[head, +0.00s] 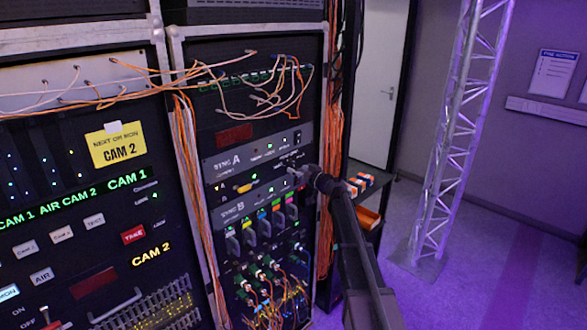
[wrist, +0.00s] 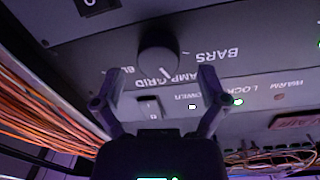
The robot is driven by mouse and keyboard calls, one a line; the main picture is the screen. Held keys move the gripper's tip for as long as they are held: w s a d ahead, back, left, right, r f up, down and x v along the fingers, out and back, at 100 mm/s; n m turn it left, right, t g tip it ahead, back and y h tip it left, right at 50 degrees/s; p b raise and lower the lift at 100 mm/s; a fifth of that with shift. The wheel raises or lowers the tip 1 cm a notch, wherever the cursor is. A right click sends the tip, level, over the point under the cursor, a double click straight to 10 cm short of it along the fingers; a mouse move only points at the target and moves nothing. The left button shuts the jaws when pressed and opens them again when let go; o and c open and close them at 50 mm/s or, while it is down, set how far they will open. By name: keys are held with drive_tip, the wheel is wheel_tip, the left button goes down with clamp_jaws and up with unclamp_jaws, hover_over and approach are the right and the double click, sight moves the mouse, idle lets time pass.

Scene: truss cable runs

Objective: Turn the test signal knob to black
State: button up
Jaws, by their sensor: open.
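In the wrist view, which shows the panel upside down, a dark round knob (wrist: 158,58) stands on a dark panel. Printed labels surround it: BARS (wrist: 215,56), RAMP, GRID and a partly hidden one starting with BL. I cannot tell which label the knob points at. My gripper (wrist: 160,74) is open, with one finger on each side of the knob and a gap to both. Nothing is between the fingers except the view of the knob. In the head view my gripper (head: 297,174) is at the right edge of the SYNC A panel (head: 222,163) and hides the knob.
Orange cables (head: 188,165) hang left of the rack, and more run down its right side. Loose patch cables (head: 270,85) cross above. The SYNC B panel (head: 222,214) lies below, with coloured tabs. A shelf with orange-and-white items (head: 360,183) and a truss (head: 455,140) stand to the right.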

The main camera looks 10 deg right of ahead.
drive_tip(key=shift+x, duration=1.05)
drive_tip(key=c, duration=1.2)
